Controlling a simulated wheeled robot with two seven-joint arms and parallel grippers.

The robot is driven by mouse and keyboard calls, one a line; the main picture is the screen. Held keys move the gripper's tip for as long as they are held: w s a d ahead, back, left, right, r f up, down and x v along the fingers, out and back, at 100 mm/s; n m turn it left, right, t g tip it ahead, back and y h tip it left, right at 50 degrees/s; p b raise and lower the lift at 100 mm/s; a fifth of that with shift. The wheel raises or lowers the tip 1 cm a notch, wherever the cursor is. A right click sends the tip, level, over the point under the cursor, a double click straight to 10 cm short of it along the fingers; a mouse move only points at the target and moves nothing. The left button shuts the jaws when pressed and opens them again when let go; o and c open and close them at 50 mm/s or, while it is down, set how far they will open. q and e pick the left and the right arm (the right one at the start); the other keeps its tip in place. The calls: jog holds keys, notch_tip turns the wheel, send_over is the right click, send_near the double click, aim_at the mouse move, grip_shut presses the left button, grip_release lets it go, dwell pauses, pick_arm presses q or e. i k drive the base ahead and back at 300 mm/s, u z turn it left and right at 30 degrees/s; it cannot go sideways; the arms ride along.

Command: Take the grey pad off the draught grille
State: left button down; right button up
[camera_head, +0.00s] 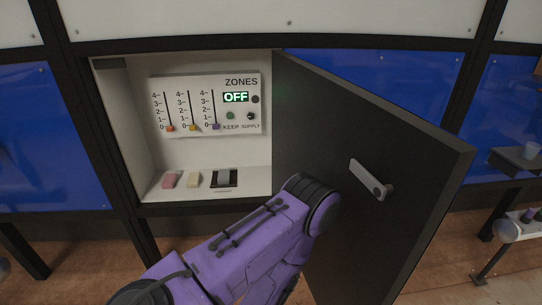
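The draught grille (216,183) is a small dark square on the floor of the open cabinet, right of two small blocks. A small grey piece (225,174), which looks like the pad, lies over its upper part. It is too small to tell exactly how it sits. My purple arm (262,240) comes in from the lower left and reaches toward the cabinet door's lower left part. Its gripper is not visible. My other gripper is not in view.
The dark cabinet door (375,150) stands open to the right, with a grey handle (370,180).

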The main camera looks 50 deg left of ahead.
aim_at(224, 176)
jog(key=z, duration=0.15)
jog(key=k, duration=1.9)
jog(key=u, duration=1.45)
jog(key=i, duration=1.65)
